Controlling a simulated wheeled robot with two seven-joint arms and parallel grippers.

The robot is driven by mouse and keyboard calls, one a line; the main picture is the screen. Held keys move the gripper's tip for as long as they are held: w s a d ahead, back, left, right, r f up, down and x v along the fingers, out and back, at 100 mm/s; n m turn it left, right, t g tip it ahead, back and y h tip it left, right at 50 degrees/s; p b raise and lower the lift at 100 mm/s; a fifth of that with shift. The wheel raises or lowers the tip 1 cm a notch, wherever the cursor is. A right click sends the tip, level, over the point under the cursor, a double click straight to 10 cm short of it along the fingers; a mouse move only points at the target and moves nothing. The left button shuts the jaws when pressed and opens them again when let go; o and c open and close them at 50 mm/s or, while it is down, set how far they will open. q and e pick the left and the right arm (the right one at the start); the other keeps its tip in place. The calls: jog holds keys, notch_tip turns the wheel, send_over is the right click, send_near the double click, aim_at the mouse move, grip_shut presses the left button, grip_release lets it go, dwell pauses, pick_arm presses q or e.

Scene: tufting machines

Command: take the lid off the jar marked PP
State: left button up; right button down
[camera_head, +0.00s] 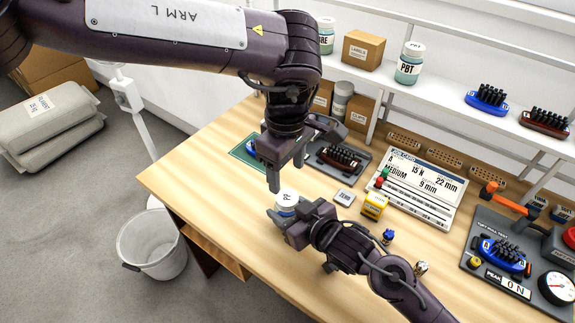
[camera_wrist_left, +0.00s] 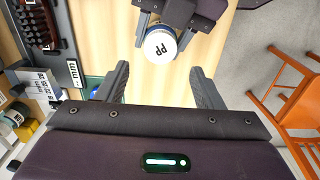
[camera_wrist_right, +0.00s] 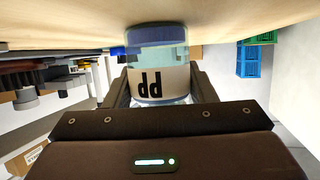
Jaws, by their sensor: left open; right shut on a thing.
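The PP jar shows in the right wrist view (camera_wrist_right: 160,78), upside down in the picture, with a pale label and clear bluish walls. Its round white lid, marked PP, faces up in the head view (camera_head: 287,197) and the left wrist view (camera_wrist_left: 160,47); it is on the jar. My right gripper (camera_head: 291,222) is shut on the jar's sides, low over the front part of the workbench. I cannot tell whether the jar's base touches the wood. My left gripper (camera_head: 287,175) is open, pointing down above the lid, with nothing between its fingers (camera_wrist_left: 160,80).
A grey ZERO plate (camera_head: 344,197) and a yellow box (camera_head: 374,206) lie right of the jar. A green mat (camera_head: 243,149) and a brush tray (camera_head: 336,162) are behind. The pull-test rig (camera_head: 505,255) is far right. A bucket (camera_head: 150,246) stands on the floor.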

aim_at(287, 197)
pick_arm(q)
notch_tip(287, 197, down, 7)
jog(key=shift+f, duration=0.2)
dwell(0.3)
jog(key=c, duration=1)
jog(key=n, duration=0.3)
jog(key=shift+n, duration=0.4)
jog(key=n, duration=0.3)
jog(key=o, duration=1.1)
